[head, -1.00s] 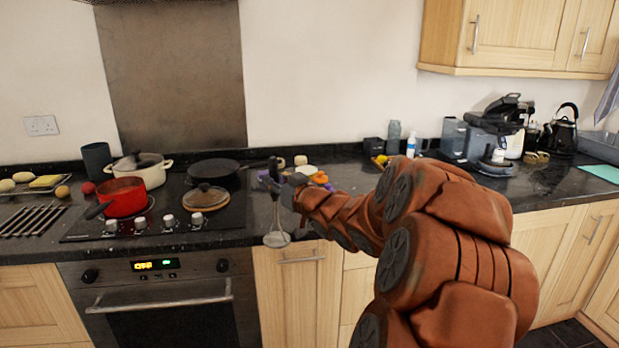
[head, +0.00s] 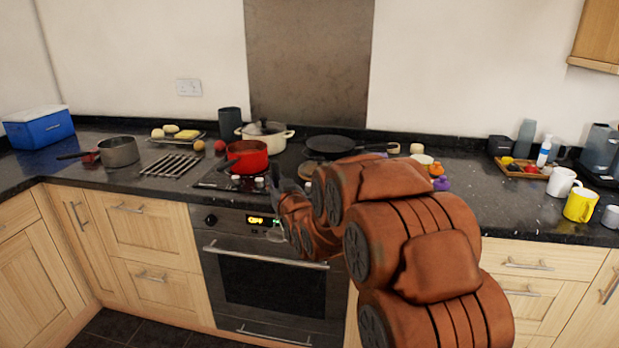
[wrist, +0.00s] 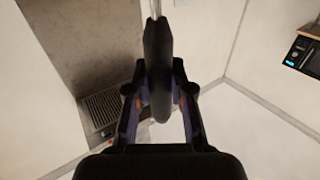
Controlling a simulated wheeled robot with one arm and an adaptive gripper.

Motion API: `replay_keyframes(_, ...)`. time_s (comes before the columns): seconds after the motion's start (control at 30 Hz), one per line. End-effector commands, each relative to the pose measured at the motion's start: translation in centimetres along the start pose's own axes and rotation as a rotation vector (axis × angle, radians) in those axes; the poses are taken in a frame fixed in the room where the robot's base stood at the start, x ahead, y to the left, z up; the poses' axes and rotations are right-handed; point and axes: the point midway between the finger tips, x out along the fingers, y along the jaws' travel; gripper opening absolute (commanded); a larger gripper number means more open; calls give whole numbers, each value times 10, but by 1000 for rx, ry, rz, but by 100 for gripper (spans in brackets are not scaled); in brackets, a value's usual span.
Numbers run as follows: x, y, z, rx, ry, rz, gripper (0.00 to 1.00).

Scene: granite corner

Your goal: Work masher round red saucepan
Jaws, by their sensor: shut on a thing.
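The red saucepan (head: 250,164) stands upright on the hob at the middle left of the head view, its dark handle to the left. My gripper (head: 281,190) is in front of the hob, just right of and nearer than the saucepan, apart from it in the picture. In the wrist view my gripper (wrist: 158,92) is shut on the black handle of the masher (wrist: 157,50), whose metal shaft runs off the top edge. In the head view the masher's head (head: 276,236) hangs low before the oven front, small and partly hidden by my arm. The inside of the saucepan is hardly visible.
A cream lidded pot (head: 277,136) and a black frying pan (head: 333,145) stand behind on the hob. A wire rack (head: 171,165) and a grey saucepan (head: 119,151) lie left. A tray (head: 524,168) and mugs stand right. The counter right of my arm has free room.

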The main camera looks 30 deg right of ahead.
Motion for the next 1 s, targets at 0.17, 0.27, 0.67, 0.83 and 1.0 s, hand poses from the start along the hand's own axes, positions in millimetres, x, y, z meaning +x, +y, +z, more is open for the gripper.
replay_keyframes(0.17,20,-52,9,-3,-4,-29,0)
replay_keyframes(0.27,27,-70,11,-3,-3,-38,0)
replay_keyframes(0.67,34,-88,10,-6,0,-51,0)
replay_keyframes(0.83,34,-88,13,-4,-1,-51,0)
replay_keyframes(1.0,34,-89,15,-1,-2,-52,0)
